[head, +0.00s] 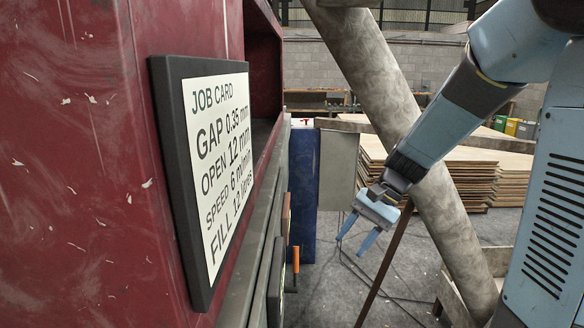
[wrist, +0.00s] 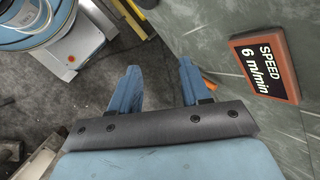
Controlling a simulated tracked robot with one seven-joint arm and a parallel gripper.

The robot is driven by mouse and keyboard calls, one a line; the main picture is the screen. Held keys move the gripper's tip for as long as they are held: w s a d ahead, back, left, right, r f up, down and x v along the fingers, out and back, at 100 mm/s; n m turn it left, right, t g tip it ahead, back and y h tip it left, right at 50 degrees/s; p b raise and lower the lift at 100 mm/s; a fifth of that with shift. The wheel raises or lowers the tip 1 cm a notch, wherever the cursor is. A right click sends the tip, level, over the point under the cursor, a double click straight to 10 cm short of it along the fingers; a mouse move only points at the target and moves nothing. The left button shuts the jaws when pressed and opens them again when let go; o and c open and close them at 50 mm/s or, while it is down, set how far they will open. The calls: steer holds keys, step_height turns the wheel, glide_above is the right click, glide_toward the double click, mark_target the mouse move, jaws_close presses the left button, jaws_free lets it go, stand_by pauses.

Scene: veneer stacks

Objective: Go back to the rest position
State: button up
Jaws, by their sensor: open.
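My gripper (head: 351,246) hangs on the blue arm in the head view, pointing down and to the left, to the right of the red machine. Its two blue fingers are apart, with nothing between them. In the wrist view the gripper (wrist: 159,67) also shows open and empty, over the dark floor beside a grey-green panel. No object is held.
A black-framed job card (head: 215,150) is on the red machine (head: 80,190) at left. A "SPEED 6 m/min" plate (wrist: 264,63) is on the panel. An orange handle (head: 296,259) is near the gripper. A thick slanted pipe (head: 385,90) and veneer stacks (head: 475,178) stand behind.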

steer(key=s+d+r+n+t+h, duration=0.5)
steer(key=s+d+r, duration=0.4)
steer(key=s+r, duration=0.2)
steer(key=shift+s+d+r+n+t+h, duration=0.35)
steer(key=shift+s+t+h, duration=0.35)
steer(key=shift+s+t, duration=0.55)
stand_by(0.6)
